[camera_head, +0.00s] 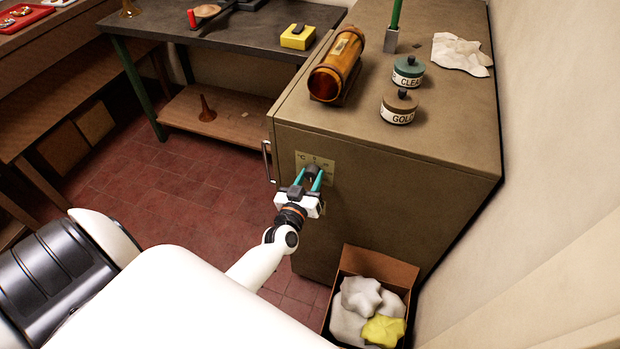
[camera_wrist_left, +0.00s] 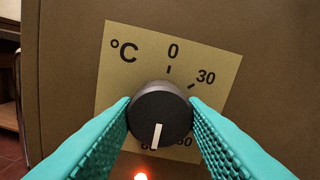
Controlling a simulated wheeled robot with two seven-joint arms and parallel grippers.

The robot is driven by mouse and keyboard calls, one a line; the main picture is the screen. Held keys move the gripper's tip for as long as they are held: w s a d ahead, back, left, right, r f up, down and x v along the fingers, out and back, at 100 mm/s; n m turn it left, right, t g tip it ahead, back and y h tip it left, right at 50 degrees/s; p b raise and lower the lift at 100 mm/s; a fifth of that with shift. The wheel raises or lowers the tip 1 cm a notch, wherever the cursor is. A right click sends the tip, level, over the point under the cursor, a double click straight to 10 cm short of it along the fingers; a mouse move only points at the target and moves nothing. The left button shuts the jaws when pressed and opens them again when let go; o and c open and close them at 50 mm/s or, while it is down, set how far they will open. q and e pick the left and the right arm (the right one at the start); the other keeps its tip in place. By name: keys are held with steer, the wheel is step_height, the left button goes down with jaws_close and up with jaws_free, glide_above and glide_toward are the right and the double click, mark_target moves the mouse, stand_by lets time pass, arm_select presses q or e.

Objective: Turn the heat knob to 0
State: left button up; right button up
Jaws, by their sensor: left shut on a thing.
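The heat knob (camera_wrist_left: 160,112) is a dark round dial on a tan scale plate (camera_wrist_left: 115,75) on the front of the brown cabinet. Its white pointer line points down, away from the 0 mark at the top, towards partly hidden figures at the bottom. In the head view the knob (camera_head: 313,170) shows dark between teal fingers. My left gripper (camera_head: 309,177) is shut on the knob, one finger on each side; the fingers also fill the lower corners of the left wrist view (camera_wrist_left: 160,104). My right gripper is not in view.
A red light (camera_wrist_left: 141,177) glows below the scale. A metal handle (camera_head: 267,161) is left of the scale. A box of rags (camera_head: 387,264) stands at the cabinet's foot.

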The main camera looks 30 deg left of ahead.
arm_select(q)
steer(key=n, duration=0.4)
steer(key=shift+f+n+b, duration=0.1)
steer(key=shift+n+b, duration=0.2)
steer(key=shift+b, duration=0.05)
steer(key=n+b, duration=0.1)
steer(key=n, duration=0.3)
steer(key=n+b, duration=0.1)
steer(key=n, duration=0.4)
steer(key=n+b, duration=0.1)
steer(key=n, duration=0.4)
steer(key=shift+b, duration=0.4)
steer(key=n+b, duration=0.1)
steer(key=n, duration=0.7)
steer(key=shift+n+b, duration=0.3)
steer(key=shift+b, duration=0.1)
steer(key=n, duration=0.3)
steer(key=shift+n, duration=2.6)
